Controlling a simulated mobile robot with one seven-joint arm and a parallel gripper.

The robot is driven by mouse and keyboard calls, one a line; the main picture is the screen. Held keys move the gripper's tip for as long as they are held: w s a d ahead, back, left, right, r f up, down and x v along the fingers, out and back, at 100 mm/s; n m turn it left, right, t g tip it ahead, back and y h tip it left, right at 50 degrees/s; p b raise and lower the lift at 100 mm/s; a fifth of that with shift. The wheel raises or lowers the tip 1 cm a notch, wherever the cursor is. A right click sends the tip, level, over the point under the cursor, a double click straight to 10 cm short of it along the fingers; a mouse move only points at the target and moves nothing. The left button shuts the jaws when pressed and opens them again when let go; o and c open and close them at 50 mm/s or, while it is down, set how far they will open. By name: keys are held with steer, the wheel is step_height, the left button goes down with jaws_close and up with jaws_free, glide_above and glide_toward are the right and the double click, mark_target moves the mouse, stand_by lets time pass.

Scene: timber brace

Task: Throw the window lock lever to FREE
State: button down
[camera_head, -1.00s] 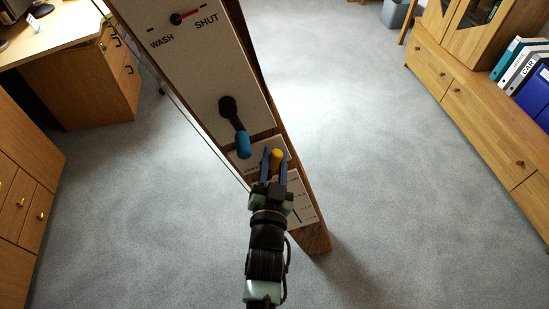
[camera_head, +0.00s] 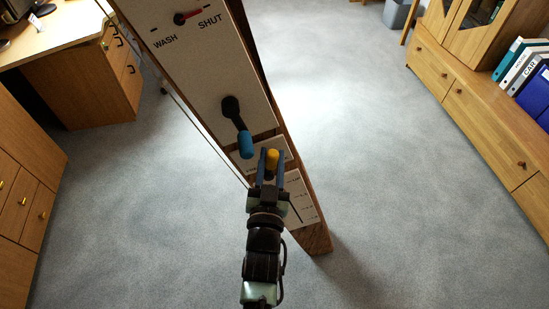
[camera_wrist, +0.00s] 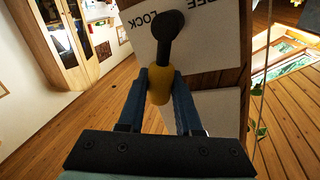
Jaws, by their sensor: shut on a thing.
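The window lock lever (camera_wrist: 160,82) has a black pivot and arm and a yellow grip. It sits on a small white plate (camera_wrist: 150,30) marked LOCK, with a second word partly hidden that ends in "EE". In the wrist view the yellow grip is between the two blue fingers of my gripper (camera_wrist: 160,88), which touch it from both sides. In the head view the yellow grip (camera_head: 272,159) shows between the fingertips of my gripper (camera_head: 271,161); the plate is largely covered.
A timber post (camera_head: 316,238) carries a larger white panel (camera_head: 205,65) marked WASH and SHUT, with a red pointer (camera_head: 187,17). A blue-handled lever (camera_head: 245,145) hangs just above my gripper. A wooden desk and cabinets stand left and right. The carpet between is clear.

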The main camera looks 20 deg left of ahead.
steer(key=a+n+b, duration=0.1)
steer(key=n, duration=0.1)
steer(key=s+n+y+b, duration=0.1)
steer(key=n+b, duration=0.1)
steer(key=s+a+f+n+t+b, duration=0.1)
steer(key=n+b, duration=0.1)
steer(key=n, duration=0.1)
steer(key=shift+a+y, duration=0.3)
steer(key=shift+a, duration=0.05)
steer(key=shift+s+a+f+n+y+b, duration=0.25)
steer(key=shift+n+y+b, duration=0.25)
steer(key=shift+n, duration=0.65)
steer(key=shift+s+a+f+n+y+b, duration=0.15)
steer(key=shift+a+n+y+b, duration=0.3)
steer(key=shift+n, duration=0.75)
steer(key=shift+s+a+f+n+y+b, duration=0.3)
steer(key=shift+n+b, duration=0.35)
steer(key=shift+n, duration=0.5)
steer(key=shift+w, duration=0.15)
steer(key=c, duration=0.6)
jaws_free()
steer(key=shift+d, duration=0.15)
steer(key=b+v, duration=0.1)
steer(key=v, duration=1.2)
steer(key=shift+r, duration=0.1)
